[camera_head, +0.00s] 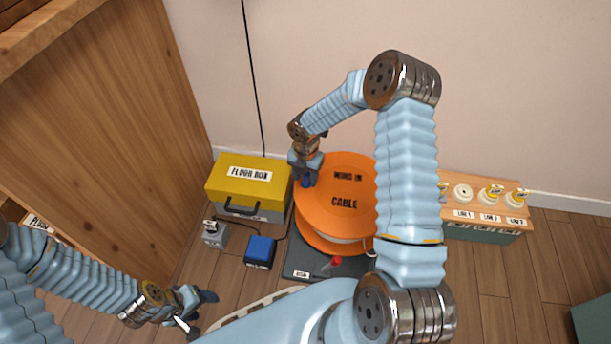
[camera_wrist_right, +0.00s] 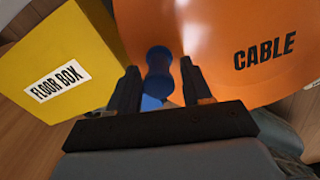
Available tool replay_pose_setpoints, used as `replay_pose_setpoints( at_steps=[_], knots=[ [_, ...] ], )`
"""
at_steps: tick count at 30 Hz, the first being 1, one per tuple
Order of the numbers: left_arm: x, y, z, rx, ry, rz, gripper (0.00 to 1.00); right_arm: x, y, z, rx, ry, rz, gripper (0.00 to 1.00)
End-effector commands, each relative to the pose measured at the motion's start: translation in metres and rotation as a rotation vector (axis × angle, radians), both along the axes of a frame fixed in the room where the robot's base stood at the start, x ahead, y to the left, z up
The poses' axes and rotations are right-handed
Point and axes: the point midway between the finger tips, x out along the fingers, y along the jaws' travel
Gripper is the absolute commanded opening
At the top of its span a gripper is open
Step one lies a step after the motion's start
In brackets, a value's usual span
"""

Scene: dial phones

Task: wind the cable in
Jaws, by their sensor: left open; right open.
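The orange cable reel (camera_head: 340,208), lettered "CABLE", stands on a dark base (camera_head: 300,262); it also shows in the right wrist view (camera_wrist_right: 225,35). A blue crank handle (camera_wrist_right: 158,72) sticks out near the reel's left edge. My right gripper (camera_head: 305,178) is at this handle; in the right wrist view its open fingers (camera_wrist_right: 160,85) stand on either side of it. Contact cannot be told. Some pale cable (camera_head: 345,240) shows on the drum below the disc. My left gripper (camera_head: 203,312) is open and empty, low at the left. My right arm hides the reel's right side.
A yellow floor box (camera_head: 230,185) stands close left of the reel. A blue box (camera_head: 260,251) and a grey box (camera_head: 215,234) sit on the floor before it. A red knob (camera_head: 337,262) is on the base. A line panel (camera_head: 487,196) stands right; a wooden cabinet (camera_head: 90,140) left.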

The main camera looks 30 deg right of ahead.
Motion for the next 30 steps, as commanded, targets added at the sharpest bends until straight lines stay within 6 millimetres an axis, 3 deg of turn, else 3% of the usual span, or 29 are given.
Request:
replay_pose_setpoints(
  at_steps=[16, 21, 30],
  knots=[
    [0.001, 0.002, 0.023, 0.006, -0.004, 0.004, 0.63, 0.0, 0.0, 0.116, 0.0, -0.002, 0.0, 0.49],
    [0.001, 0.003, 0.025, 0.007, -0.005, 0.004, 0.63, 0.0, 0.0, 0.132, 0.0, 0.0, 0.001, 0.49],
    [0.001, 0.003, 0.024, 0.007, -0.005, 0.004, 0.63, 0.0, 0.001, 0.134, 0.001, 0.001, 0.001, 0.49]
  ],
)
